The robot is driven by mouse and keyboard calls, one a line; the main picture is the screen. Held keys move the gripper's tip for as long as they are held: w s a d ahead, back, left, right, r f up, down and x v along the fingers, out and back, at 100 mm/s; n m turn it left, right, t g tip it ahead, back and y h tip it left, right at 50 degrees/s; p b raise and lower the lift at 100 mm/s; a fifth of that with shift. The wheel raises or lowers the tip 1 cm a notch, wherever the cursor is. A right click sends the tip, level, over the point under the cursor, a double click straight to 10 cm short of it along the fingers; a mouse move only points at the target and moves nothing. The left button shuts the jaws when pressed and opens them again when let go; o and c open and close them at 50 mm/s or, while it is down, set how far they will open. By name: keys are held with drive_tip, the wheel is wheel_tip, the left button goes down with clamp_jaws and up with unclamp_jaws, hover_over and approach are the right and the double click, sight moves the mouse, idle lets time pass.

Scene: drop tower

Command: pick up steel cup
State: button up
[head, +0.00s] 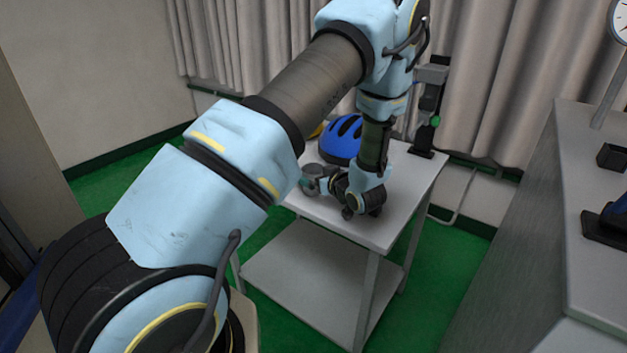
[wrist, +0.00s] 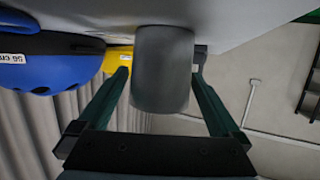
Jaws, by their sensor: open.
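The steel cup (wrist: 163,80) is a plain dark grey cylinder in the middle of the wrist view. It stands between the two fingers of my gripper (wrist: 161,73), with a gap to each finger. The wrist view is upside down, with the table top along its upper edge. In the head view my gripper (head: 312,182) is low over the small grey table (head: 408,203), to the left of my wrist. I cannot clearly tell the cup from the gripper there.
A blue helmet (head: 341,138) sits just behind my gripper; it also shows in the wrist view (wrist: 40,65). A yellow thing (wrist: 117,58) is beside it. A black and grey stand (head: 428,110) is at the table's back corner. The table's front right is clear.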

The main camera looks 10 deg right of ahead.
drive_tip(key=c, duration=1.2)
drive_tip(key=shift+c, duration=0.2)
drive_tip(key=shift+r, duration=0.15)
